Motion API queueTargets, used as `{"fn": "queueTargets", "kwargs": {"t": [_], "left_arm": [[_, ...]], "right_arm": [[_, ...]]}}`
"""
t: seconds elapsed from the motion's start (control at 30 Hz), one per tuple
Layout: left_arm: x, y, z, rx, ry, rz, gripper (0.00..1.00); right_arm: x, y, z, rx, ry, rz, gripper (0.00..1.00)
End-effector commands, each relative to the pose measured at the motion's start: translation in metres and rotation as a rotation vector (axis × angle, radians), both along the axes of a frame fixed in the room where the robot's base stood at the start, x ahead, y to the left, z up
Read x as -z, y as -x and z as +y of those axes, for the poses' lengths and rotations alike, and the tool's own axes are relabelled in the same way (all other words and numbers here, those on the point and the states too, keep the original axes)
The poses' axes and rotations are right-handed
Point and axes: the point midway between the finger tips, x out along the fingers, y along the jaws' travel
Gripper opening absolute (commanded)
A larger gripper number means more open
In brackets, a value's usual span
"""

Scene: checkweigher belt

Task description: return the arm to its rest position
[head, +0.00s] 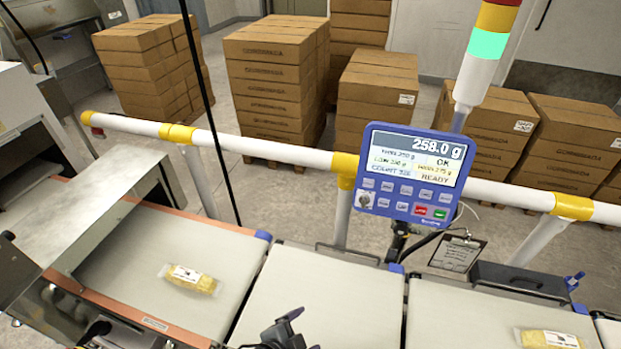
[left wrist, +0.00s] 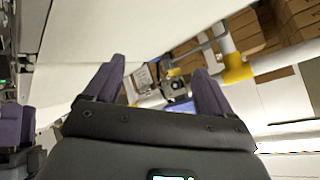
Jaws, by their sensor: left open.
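My left gripper (head: 298,328) shows at the bottom edge of the head view, over the front of the middle belt, partly cut off. In the left wrist view its two purple fingers (left wrist: 159,68) stand wide apart with nothing between them. Another purple-fingered gripper, which looks like my right one (left wrist: 18,128), is cut off at the left edge of the left wrist view. Its jaws cannot be made out, and I do not make it out in the head view.
A yellow pack (head: 190,280) lies on the left belt (head: 150,240) and another (head: 548,339) on the right belt (head: 450,315). The middle belt (head: 320,300) has no pack. A blue display (head: 412,175) reads 258.0 g and OK. A white-yellow rail (head: 270,148) and cartons (head: 270,80) stand behind.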

Motion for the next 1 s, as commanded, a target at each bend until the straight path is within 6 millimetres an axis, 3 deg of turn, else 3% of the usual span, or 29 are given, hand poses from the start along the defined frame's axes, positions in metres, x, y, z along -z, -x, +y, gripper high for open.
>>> {"fn": "queueTargets", "kwargs": {"t": [0.1, 0.3, 0.6, 0.63, 0.7, 0.87, 1.0], "left_arm": [[0.002, 0.024, 0.043, -0.271, 0.057, 0.13, 0.84], [0.016, 0.075, 0.121, -0.642, 0.083, 0.357, 0.84], [0.031, 0.166, 0.199, -1.013, 0.079, 0.641, 0.84], [0.031, 0.176, 0.205, -1.044, 0.077, 0.668, 0.84], [0.004, 0.168, 0.202, -1.026, 0.078, 0.65, 0.84], [-0.028, 0.168, 0.201, -1.023, 0.077, 0.649, 0.84], [-0.065, 0.168, 0.201, -1.022, 0.077, 0.648, 0.84]], "right_arm": [[-0.001, -0.001, 0.0, 0.001, -0.001, -0.002, 0.43], [-0.001, -0.001, 0.001, 0.003, -0.004, -0.004, 0.43], [-0.002, -0.002, 0.003, 0.007, -0.011, -0.005, 0.43], [-0.002, -0.002, 0.003, 0.007, -0.011, -0.005, 0.43], [-0.026, -0.002, 0.003, 0.008, -0.011, 0.001, 0.43], [-0.062, -0.002, 0.003, 0.008, -0.012, -0.006, 0.43], [-0.098, -0.003, 0.003, 0.008, -0.012, -0.007, 0.43]]}}
